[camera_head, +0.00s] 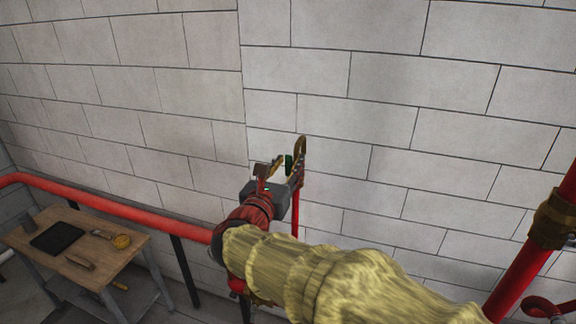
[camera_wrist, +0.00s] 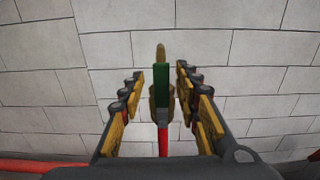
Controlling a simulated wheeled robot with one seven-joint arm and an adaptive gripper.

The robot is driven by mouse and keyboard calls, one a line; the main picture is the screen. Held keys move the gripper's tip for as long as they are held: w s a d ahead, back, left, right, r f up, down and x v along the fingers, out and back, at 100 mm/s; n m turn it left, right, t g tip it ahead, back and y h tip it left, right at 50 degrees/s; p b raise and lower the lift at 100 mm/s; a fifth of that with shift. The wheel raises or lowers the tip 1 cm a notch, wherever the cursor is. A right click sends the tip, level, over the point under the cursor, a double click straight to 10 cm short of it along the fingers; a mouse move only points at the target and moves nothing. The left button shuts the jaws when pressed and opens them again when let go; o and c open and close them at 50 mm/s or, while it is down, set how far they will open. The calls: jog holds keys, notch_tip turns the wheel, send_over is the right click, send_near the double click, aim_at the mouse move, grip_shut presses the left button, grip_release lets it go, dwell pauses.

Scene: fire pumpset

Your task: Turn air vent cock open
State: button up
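The air vent cock has a green handle (camera_wrist: 161,92) standing upright, with a brass body (camera_wrist: 155,104) behind it and a red pipe (camera_wrist: 163,140) below. My gripper (camera_wrist: 160,84) is open, with one yellow-padded finger on each side of the handle. Gaps show between the handle and both fingers, so it is not gripped. In the head view, my gripper (camera_head: 281,165) is at the cock by the wall, and the green handle (camera_head: 288,163) shows as a small patch between the fingers. My gripper and arm hide much of the cock there.
A pale block wall (camera_head: 380,90) stands close behind the cock. A red pipe (camera_head: 110,205) runs along the left, and a thicker red pipe (camera_head: 530,255) rises at the right. A wooden table (camera_head: 75,240) with tools and a dark tablet stands at lower left.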

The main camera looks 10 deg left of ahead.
jog(key=s, duration=1.1)
jog(key=shift+s+a, duration=0.4)
